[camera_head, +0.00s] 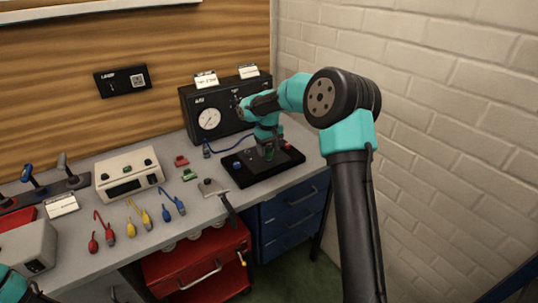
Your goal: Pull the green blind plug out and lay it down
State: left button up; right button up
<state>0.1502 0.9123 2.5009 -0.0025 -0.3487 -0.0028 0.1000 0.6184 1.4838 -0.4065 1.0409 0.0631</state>
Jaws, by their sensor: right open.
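A small green piece, which looks like the green blind plug (270,155), shows low on the dark fixture on the black base plate (237,173) at the back right of the bench. My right gripper (268,147) points down right above it, with its jaws open. The gripper and wrist hide part of the fixture, and I cannot tell whether the fingers touch the plug. My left gripper (38,295) shows only partly at the bottom left corner, far from the plug; its jaws are not clear.
A black gauge box (209,120) stands behind the plate. A blue knob (237,165) and blue cable are on its left. Red (181,160) and green (189,175) blocks and a cream instrument (128,175) lie further left.

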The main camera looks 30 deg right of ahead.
aim_at(269, 150)
jog(key=shift+f, duration=1.05)
grip_shut()
dwell(0.5)
jog(key=shift+r, duration=0.2)
jog(key=shift+r, duration=2.7)
jog(key=shift+r, duration=0.15)
